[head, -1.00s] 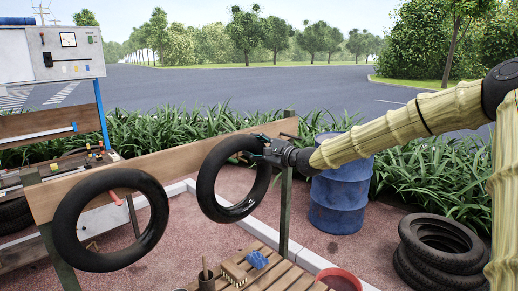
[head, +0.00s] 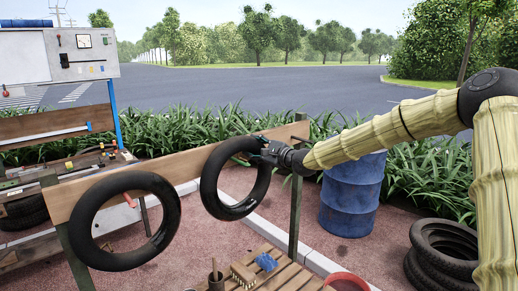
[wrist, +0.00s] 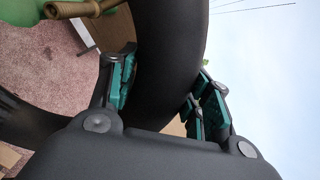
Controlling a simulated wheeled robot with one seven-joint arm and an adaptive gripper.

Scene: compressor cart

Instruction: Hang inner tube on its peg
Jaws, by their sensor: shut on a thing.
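A black inner tube (head: 207,186) is held upright in front of the wooden board (head: 180,165). My gripper (head: 262,150) is shut on the tube's upper right side. In the wrist view the tube (wrist: 170,60) passes between my two green-padded fingers (wrist: 160,95). A second black tube (head: 78,222) hangs at the board's left part, around a red peg (head: 128,200). A small gap separates the two tubes. No peg shows clearly inside the held tube in the head view. In the wrist view a brownish rod (wrist: 85,9) shows at the upper left, beside the tube.
A wooden slatted table (head: 290,275) with a brush (head: 243,272) and a pot (head: 216,280) stands below the board. A blue drum (head: 352,195) and stacked tyres (head: 442,255) are at the right. A control panel (head: 85,55) stands at the far left.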

